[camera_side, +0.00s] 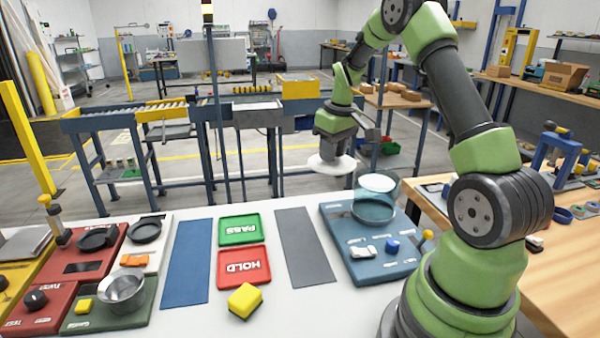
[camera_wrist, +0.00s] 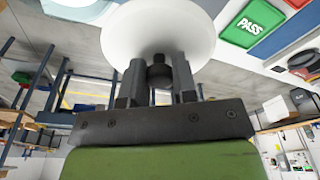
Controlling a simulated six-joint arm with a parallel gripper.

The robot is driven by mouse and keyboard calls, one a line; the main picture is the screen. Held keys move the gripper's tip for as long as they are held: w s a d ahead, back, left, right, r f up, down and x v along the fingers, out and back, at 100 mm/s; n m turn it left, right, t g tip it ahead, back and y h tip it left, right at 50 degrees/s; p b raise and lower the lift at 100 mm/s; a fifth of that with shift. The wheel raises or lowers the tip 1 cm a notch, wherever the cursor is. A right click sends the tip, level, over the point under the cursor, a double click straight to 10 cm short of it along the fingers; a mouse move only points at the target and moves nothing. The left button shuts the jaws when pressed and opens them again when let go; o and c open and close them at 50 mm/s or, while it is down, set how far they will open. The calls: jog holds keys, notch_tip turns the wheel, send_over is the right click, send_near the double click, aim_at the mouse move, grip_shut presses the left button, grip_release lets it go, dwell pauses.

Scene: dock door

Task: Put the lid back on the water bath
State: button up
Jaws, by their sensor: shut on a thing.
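The lid (camera_side: 331,165) is a white round disc, held roughly level in the air. My gripper (camera_side: 334,151) is shut on the lid's dark knob, which shows between the two fingers in the wrist view (camera_wrist: 159,76). The white lid (camera_wrist: 158,32) fills the top middle of that view. The water bath (camera_side: 376,192) is a clear round vessel with an open top, standing on a blue panel (camera_side: 340,232) at the right of the white table. The lid is up and to the left of the bath in the side view, apart from it.
On the blue panel are a white switch (camera_side: 363,252) and a blue knob (camera_side: 392,246). Green PASS (camera_side: 239,229) and red HOLD (camera_side: 243,267) trays and a yellow block (camera_side: 244,301) lie left of it. A grey mat (camera_side: 303,247) between them is clear.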

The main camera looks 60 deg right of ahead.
jog(key=s+d+r+m, duration=0.2)
jog(key=s, duration=0.3)
jog(key=s+d+r+m, duration=0.1)
jog(key=s+d+r, duration=0.2)
jog(key=s, duration=0.2)
jog(key=shift+h, duration=0.3)
jog(key=shift+w+a+f, duration=0.1)
jog(key=shift+f, duration=1.6)
jog(key=shift+w+f, duration=0.1)
jog(key=shift+f, duration=1.6)
jog(key=shift+f, duration=0.15)
jog(key=o, duration=1.5)
notch_tip(320, 180, up, 7)
